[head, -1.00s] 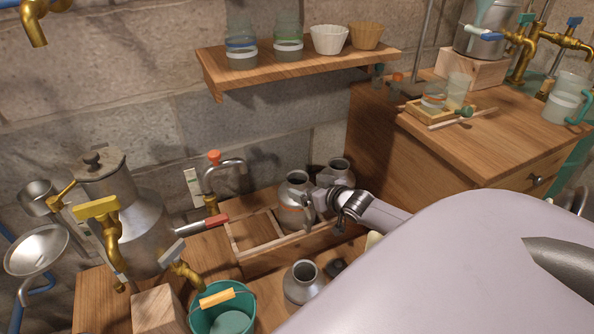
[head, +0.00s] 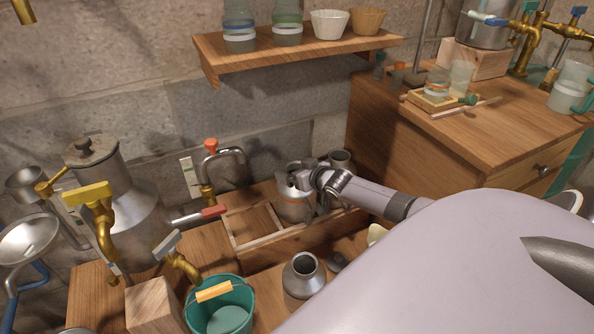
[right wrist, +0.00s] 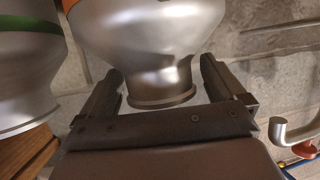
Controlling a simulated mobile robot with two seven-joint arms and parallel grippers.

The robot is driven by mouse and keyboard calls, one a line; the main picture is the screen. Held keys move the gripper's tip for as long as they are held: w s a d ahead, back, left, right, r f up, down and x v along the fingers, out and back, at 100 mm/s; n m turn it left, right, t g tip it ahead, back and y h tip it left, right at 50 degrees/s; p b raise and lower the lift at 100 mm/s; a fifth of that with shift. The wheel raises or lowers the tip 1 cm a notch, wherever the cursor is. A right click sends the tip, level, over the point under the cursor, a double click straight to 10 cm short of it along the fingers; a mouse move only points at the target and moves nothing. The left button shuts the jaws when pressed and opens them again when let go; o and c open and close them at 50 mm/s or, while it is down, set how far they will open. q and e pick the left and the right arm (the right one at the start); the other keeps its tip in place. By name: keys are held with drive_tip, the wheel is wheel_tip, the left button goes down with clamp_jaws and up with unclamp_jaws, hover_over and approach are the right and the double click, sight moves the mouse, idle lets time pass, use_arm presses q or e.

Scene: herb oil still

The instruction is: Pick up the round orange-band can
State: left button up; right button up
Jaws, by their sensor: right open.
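The round orange-band can (head: 293,210) is a grey metal can with an orange stripe, standing in the wooden tray at the back of the bench. My right gripper (head: 300,180) is at its top and hides part of its neck. In the right wrist view the can (right wrist: 150,35) appears upside down, with its orange band at the top edge. There the open fingers of my right gripper (right wrist: 160,72) lie on either side of the neck, with gaps showing. My left gripper is not in view.
A second can (head: 340,160) stands close behind to the right; a green-banded can (right wrist: 25,75) is close beside in the wrist view. A curved spout (head: 225,155) rises left of the tray. A third can (head: 303,276) and a teal bucket (head: 222,308) stand in front.

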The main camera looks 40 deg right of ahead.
drive_tip(key=c, duration=1.6)
drive_tip(key=shift+c, duration=0.2)
drive_tip(key=shift+r, duration=0.2)
